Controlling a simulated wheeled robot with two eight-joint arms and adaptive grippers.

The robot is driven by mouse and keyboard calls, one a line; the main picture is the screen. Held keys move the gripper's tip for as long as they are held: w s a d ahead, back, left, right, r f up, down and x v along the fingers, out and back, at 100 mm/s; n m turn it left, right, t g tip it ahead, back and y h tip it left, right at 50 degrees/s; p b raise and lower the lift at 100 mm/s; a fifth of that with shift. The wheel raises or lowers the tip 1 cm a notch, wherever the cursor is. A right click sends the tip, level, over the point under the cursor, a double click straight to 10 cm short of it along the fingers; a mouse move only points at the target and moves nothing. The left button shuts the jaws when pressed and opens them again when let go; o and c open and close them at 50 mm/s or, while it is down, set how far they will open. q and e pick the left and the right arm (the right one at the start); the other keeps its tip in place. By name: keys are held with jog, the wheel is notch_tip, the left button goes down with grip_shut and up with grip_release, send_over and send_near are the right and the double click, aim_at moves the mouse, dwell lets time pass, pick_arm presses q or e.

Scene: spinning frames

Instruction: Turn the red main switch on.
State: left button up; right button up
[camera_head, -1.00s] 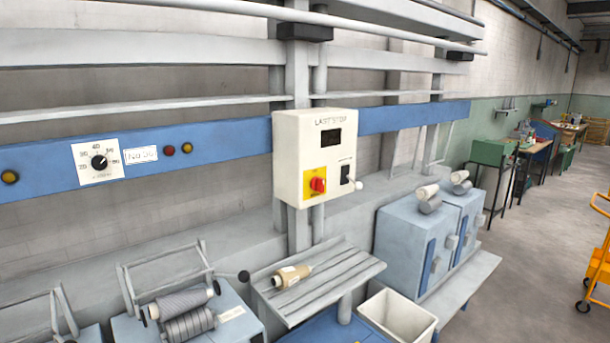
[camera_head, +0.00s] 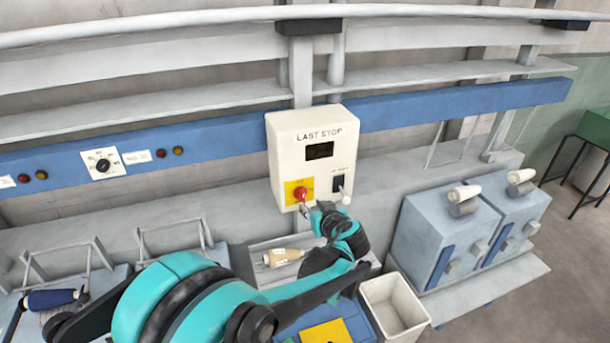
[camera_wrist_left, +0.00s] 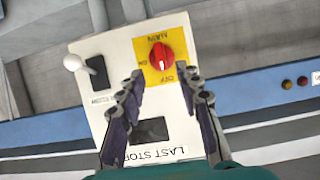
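The red main switch (camera_head: 300,194) is a round knob on a yellow plate (camera_head: 292,186), low on the front of the white LAST STOP box (camera_head: 285,140). The left wrist view shows the knob (camera_wrist_left: 161,57) upside down, with MAIN, ON and OFF lettering around it; I cannot tell surely which mark it points to. My left gripper (camera_wrist_left: 165,77) is open, its two fingers apart and facing the knob, with nothing between the tips. In the head view the left gripper (camera_head: 309,211) is just below and in front of the knob. My right gripper is not in view.
Below are a tan yarn cone (camera_head: 284,257) and a white bin (camera_head: 395,304). A blue rail (camera_head: 450,106) runs behind the box.

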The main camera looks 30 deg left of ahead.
aim_at(303, 195)
pick_arm(q)
jog(key=x, duration=0.5)
jog(key=r+p+x, duration=0.1)
jog(key=x, duration=0.2)
jog(key=shift+w+a+r, duration=0.15)
jog(key=shift+a, duration=0.1)
grip_shut()
